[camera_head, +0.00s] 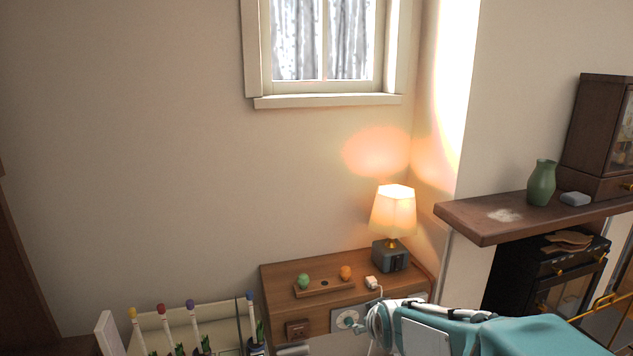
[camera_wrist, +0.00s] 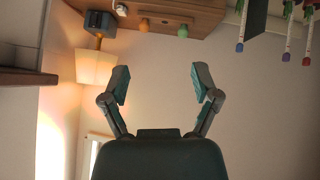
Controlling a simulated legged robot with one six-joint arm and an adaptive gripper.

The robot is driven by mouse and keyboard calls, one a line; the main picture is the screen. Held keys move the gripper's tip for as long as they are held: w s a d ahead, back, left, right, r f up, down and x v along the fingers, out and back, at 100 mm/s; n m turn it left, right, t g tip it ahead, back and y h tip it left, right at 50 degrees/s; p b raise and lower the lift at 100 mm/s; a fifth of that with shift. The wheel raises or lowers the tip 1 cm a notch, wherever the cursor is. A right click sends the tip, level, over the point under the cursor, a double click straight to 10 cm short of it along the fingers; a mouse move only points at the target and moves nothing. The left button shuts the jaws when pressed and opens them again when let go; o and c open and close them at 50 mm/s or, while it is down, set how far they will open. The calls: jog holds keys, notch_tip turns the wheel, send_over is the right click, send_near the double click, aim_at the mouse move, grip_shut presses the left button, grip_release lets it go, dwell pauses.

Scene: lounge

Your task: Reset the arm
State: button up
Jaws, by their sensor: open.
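My gripper (camera_wrist: 160,84) shows in the wrist view with its two fingers spread wide apart and nothing between them. The wrist picture is upside down; plain wall lies behind the fingers. In the head view my teal and white arm reaches in from the lower right, in front of the wooden cabinet (camera_head: 285,275). I cannot make out the fingers there.
On the cabinet are a lit lamp (camera_head: 394,212), a small tray (camera_head: 325,289) with a green (camera_head: 304,281) and an orange object (camera_head: 345,272), and a white plug (camera_head: 371,282). A green vase (camera_head: 541,183) stands on the shelf (camera_head: 480,222) at right. Colour-tipped sticks (camera_head: 163,325) stand lower left.

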jog(key=s+d+r+m+g, duration=0.1)
jog(key=s+d+r+m, duration=0.1)
jog(key=s, duration=1)
jog(key=s+d+r+m+g, duration=0.2)
jog(key=s+r, duration=0.1)
jog(key=s, duration=0.9)
jog(key=shift+s+d+r+g+h, duration=0.2)
jog(key=shift+s+g+h, duration=0.1)
jog(key=shift+s+h, duration=0.1)
